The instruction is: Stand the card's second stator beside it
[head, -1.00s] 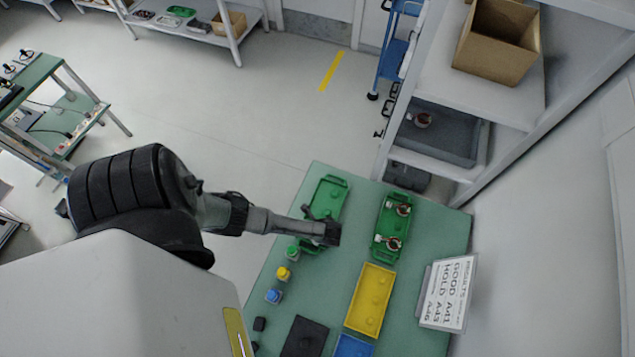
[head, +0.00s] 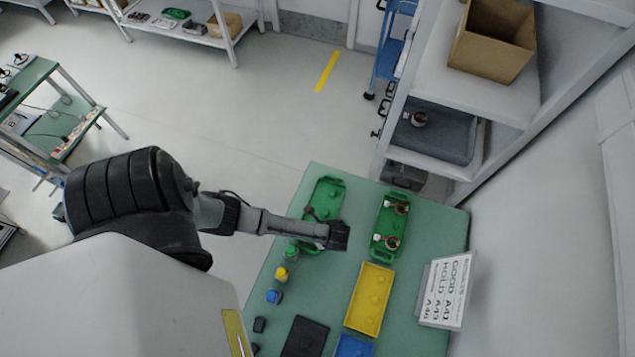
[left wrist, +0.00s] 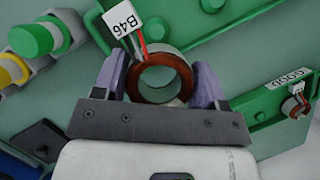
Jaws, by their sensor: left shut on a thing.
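My left gripper (head: 338,236) is over the green table, between the left green tray (head: 327,192) and the right green tray (head: 377,250). In the left wrist view its purple fingers (left wrist: 168,85) are shut on a copper-and-grey stator (left wrist: 164,77), with a white tag that looks like B46 (left wrist: 123,18). In the head view this stator is hidden by the gripper. Two stators, a far one (head: 402,208) and a near one (head: 392,242), stand in the right green tray. The card (head: 446,290) reads GOOD A41, HOLD A43, and a lower line like A46. My right gripper is not visible.
A yellow tray (head: 386,281) lies in front of the right green tray, with a blue tray (head: 354,346) nearer and a dark tray (head: 305,337) beside it. A shelf (head: 447,170) stands behind.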

